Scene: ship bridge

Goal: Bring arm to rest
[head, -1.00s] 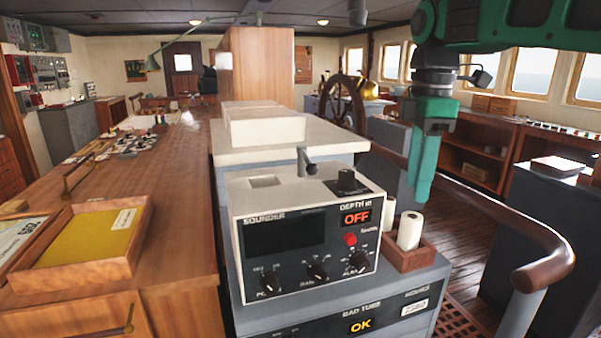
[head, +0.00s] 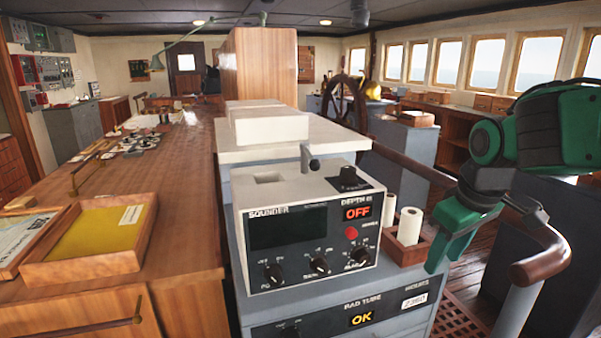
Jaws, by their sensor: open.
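My gripper (head: 440,255) is at the right in the head view, at the end of my green arm. Its green fingers point down and to the left. It is open, and no object shows in it. It hangs to the right of the small wooden box (head: 405,253) that holds white paper rolls (head: 409,226). The gripper appears close to the brown handrail, but the gap between them cannot be told.
The sounder box (head: 312,240) stands on a grey cabinet, its depth display reading OFF. A brown handrail (head: 541,265) curves at the right. A wooden counter (head: 180,195) with a yellow-bottomed tray (head: 98,245) runs along the left. A ship's wheel (head: 345,97) stands behind.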

